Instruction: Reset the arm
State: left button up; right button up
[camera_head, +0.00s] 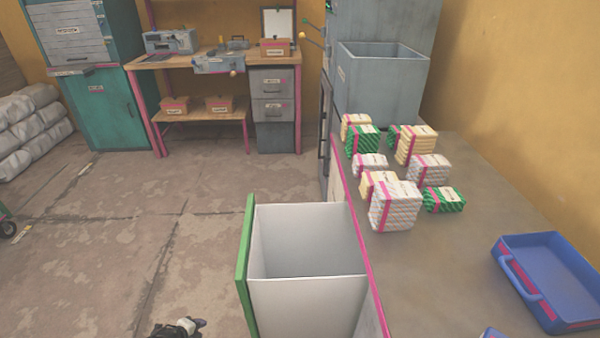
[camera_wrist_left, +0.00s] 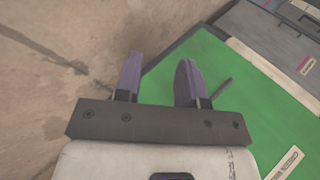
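My left gripper (camera_head: 190,326) shows at the bottom edge of the head view, low over the floor and left of the open drawer. In the left wrist view its two purple fingers (camera_wrist_left: 158,78) stand apart with nothing between them. The drawer (camera_head: 305,290) is pulled out, with pale, empty-looking inner walls and a green front (camera_head: 245,265). In the left wrist view the green front (camera_wrist_left: 215,130) fills the right side, with a thin dark handle (camera_wrist_left: 222,87) just right of the fingers. I cannot tell whether the gripper touches it. My right gripper is not in view.
The counter (camera_head: 480,240) holds several wrapped packages (camera_head: 395,207), a blue tray (camera_head: 548,282) and a grey bin (camera_head: 380,85). A workbench (camera_head: 215,60) and a teal cabinet (camera_head: 105,110) stand at the back. The floor (camera_head: 130,230) left of the drawer is clear.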

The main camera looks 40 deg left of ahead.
pick_arm(q)
jog(key=s+d+r+n+g+p, duration=0.15)
jog(key=d+r+n+p, duration=0.45)
jog(key=d+r, duration=1)
jog(key=s+d+r+n+g+p, duration=0.1)
jog(key=d+r+n+g+p, duration=0.35)
jog(key=d+r, duration=1.05)
jog(key=s+d+r+n+t+h+p, duration=0.1)
jog(key=s+d+r+p, duration=0.1)
jog(key=r+p, duration=0.65)
jog(key=s+d+r+n+h+p, duration=0.1)
jog(key=s+d+r+p, duration=0.2)
jog(key=r+p, duration=0.5)
notch_tip(320, 180, up, 36)
jog(key=p, duration=3.4)
jog(key=shift+w+a+t, duration=0.3)
jog(key=shift+w+a, duration=0.05)
jog(key=shift+w, duration=0.05)
jog(key=shift+r, duration=0.1)
